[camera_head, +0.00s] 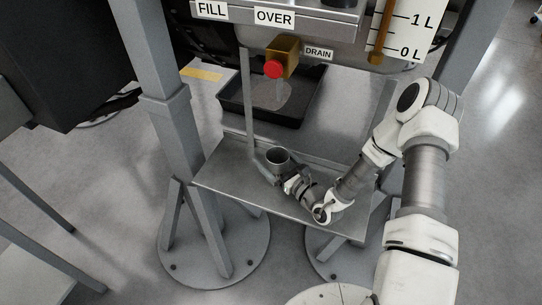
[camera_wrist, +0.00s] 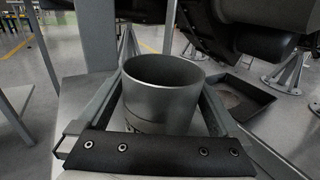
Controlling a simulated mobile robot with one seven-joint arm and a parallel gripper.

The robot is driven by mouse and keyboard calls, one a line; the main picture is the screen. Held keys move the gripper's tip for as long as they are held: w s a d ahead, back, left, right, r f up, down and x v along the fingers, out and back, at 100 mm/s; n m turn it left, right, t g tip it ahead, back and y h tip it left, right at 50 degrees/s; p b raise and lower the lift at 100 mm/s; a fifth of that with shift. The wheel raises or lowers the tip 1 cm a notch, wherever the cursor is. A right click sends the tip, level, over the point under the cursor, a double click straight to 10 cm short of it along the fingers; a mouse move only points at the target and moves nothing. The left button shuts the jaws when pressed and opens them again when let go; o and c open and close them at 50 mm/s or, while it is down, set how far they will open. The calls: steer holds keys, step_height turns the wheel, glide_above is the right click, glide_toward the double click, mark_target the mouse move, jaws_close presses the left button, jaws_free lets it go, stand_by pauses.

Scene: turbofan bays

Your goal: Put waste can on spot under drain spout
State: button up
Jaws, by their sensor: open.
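The waste can (camera_head: 278,156) is a grey metal cylinder with an open top, upright on a metal shelf. My gripper (camera_head: 274,168) is low at the shelf with its fingers open around the can. In the wrist view the can (camera_wrist: 162,92) stands between the two fingers, one on each side; I cannot tell whether either touches it. The drain spout (camera_head: 282,60) is a brass block with a red round end, beside the DRAIN label, above and beyond the can.
The metal shelf (camera_head: 225,172) has an upright rod (camera_head: 248,100) close to the can. A black tray (camera_head: 310,112) with a wet patch lies beyond the shelf. A grey stand leg (camera_head: 175,125) rises at left. A gauge with a brown tube (camera_head: 382,32) hangs at upper right.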

mark_target(285, 170)
steer(key=p+v, duration=0.1)
steer(key=v, duration=1)
steer(key=shift+s+d+p, duration=0.15)
steer(key=shift+s+p, duration=0.05)
steer(key=shift+p, duration=0.1)
steer(key=s+a+r+n+g+y, duration=0.1)
steer(key=s+a+r+n+g, duration=0.3)
steer(key=r+n+g, duration=0.45)
steer(key=s+a+r+n+g+y, duration=0.2)
steer(key=s+a+r+n+g, duration=0.1)
steer(key=s+r+n+g, duration=0.5)
steer(key=s+d+r+n+t+h, duration=0.2)
steer(key=d+r+n+t+h, duration=0.2)
steer(key=d+r+h, duration=0.3)
steer(key=s+d+r+n+t+h, duration=0.3)
steer(key=d+r+n+t+h, duration=0.1)
steer(key=d+r+n+h, duration=0.3)
steer(key=shift+s+d+r+h, duration=0.2)
steer(key=shift+d+r+h, duration=0.15)
steer(key=shift+d, duration=0.25)
